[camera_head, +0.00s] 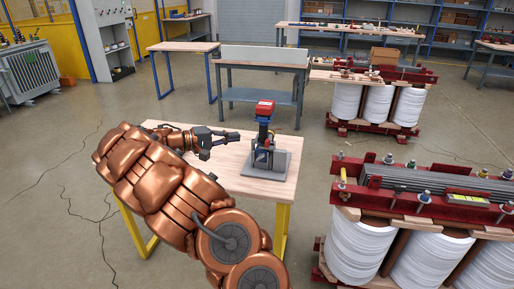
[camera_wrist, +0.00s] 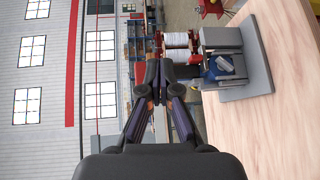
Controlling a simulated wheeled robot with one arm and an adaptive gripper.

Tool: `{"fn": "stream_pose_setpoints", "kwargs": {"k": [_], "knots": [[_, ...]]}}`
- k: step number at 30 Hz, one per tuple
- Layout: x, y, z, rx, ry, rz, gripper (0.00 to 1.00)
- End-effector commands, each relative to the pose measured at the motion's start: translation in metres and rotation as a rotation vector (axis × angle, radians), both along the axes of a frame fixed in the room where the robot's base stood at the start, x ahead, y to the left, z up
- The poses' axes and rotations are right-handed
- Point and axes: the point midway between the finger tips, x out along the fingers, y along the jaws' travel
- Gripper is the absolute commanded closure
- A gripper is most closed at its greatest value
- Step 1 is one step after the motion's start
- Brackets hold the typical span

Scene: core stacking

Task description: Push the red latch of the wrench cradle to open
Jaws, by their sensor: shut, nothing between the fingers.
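The grey wrench cradle (camera_head: 265,170) stands on the wooden table. A power wrench with a red top (camera_head: 265,107) and dark blue body stands upright in it. In the wrist view the cradle base (camera_wrist: 258,58) is at the upper right, with a blue part (camera_wrist: 222,66) on it. The red latch is too small to tell apart for sure. My gripper (camera_head: 237,136) is shut and empty, above the table to the left of the cradle and apart from it. In the wrist view the shut fingers (camera_wrist: 160,64) point just left of the cradle.
The wooden tabletop (camera_head: 226,178) around the cradle is otherwise clear. A transformer core with white coils and red clamps (camera_head: 440,215) stands close on the right. Another core (camera_head: 378,100) and a grey workbench (camera_head: 258,77) stand further back.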

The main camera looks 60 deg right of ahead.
Motion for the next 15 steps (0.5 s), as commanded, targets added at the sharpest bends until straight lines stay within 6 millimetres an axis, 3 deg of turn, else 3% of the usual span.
{"fn": "stream_pose_setpoints", "kwargs": {"k": [1, 9, 15], "knots": [[0.010, -0.008, -0.018, -0.019, 0.016, 0.014, 1.00], [0.060, -0.033, -0.072, -0.114, 0.026, 0.101, 1.00], [0.076, -0.039, -0.095, -0.143, 0.018, 0.134, 1.00]]}}
